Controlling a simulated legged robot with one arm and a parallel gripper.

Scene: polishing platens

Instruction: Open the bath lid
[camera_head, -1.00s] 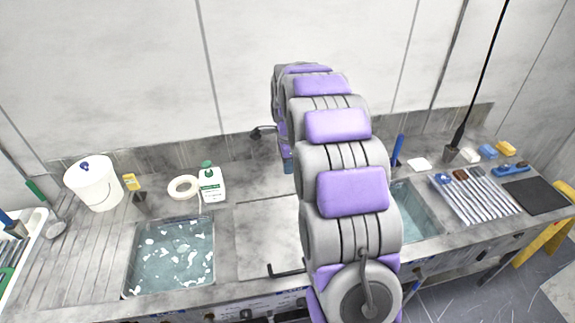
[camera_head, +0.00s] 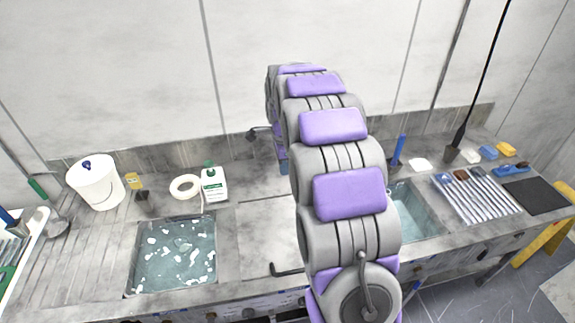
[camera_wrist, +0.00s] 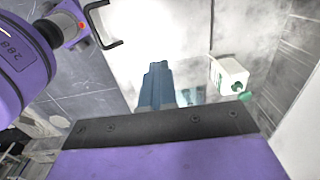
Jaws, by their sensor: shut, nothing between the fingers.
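The bath lid (camera_head: 262,228) is a flat pale plate in the counter, lying closed between two open water basins. Its right part is hidden behind my arm in the head view. A black bar handle (camera_head: 288,271) sits at its front edge; a bent black handle (camera_wrist: 104,42) also shows at the upper left of the wrist view, beside the pale lid surface (camera_wrist: 165,30). My gripper (camera_wrist: 158,72) has its blue fingers together and empty, over the counter and apart from the handle. In the head view my arm hides most of the gripper.
A left basin (camera_head: 131,262) holds water with floating white bits; a right basin (camera_head: 432,219) holds water. A white bottle (camera_head: 214,186), a tape roll (camera_head: 173,188) and a white bucket (camera_head: 94,190) stand behind on the left. Several tools (camera_head: 477,195) lie at the right.

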